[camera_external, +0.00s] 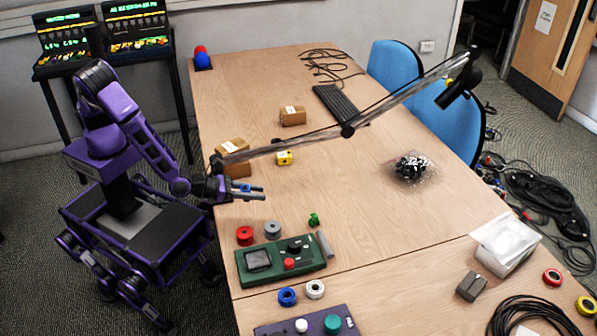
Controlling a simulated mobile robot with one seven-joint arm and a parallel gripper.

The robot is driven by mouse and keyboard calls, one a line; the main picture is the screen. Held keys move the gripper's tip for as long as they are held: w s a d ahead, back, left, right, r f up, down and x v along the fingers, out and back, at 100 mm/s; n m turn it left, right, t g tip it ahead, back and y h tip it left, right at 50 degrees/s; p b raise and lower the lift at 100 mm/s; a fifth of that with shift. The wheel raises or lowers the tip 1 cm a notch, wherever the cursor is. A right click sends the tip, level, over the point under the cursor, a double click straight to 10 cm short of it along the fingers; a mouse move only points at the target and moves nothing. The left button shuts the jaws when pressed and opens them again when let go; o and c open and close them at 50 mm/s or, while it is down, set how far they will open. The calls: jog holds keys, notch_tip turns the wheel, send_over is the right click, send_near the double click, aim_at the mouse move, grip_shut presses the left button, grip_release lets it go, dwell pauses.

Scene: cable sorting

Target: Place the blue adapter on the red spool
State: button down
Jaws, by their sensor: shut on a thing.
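My gripper (243,190) is shut on the blue adapter (245,187), a small blue piece that shows between the fingers. It is near the table's left edge and appears to be above the tabletop. The red spool (244,236) lies on the table below the gripper in the picture, close to the left edge. The adapter is apart from the spool. Part of the adapter is hidden by the fingers.
A grey spool (272,229) sits right beside the red one. A green control box (281,261) lies in front of them, and a small green piece (314,219) to the right. Cardboard boxes (233,150) and a lamp arm (300,142) are behind.

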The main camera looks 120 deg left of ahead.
aim_at(245, 236)
jog(key=w+d+r+b, duration=0.2)
jog(key=d, duration=0.4)
jog(key=shift+n+g+y, duration=0.3)
jog(key=shift+n+g, duration=0.1)
jog(key=f+b, duration=0.1)
jog(key=f, duration=0.8)
jog(key=shift+a+f+b, duration=0.2)
jog(key=shift+f+b, duration=0.05)
jog(key=shift+b, duration=0.1)
jog(key=shift+f, duration=0.1)
jog(key=shift+f, duration=0.15)
jog(key=c, duration=0.5)
grip_release()
jog(key=shift+r, duration=0.2)
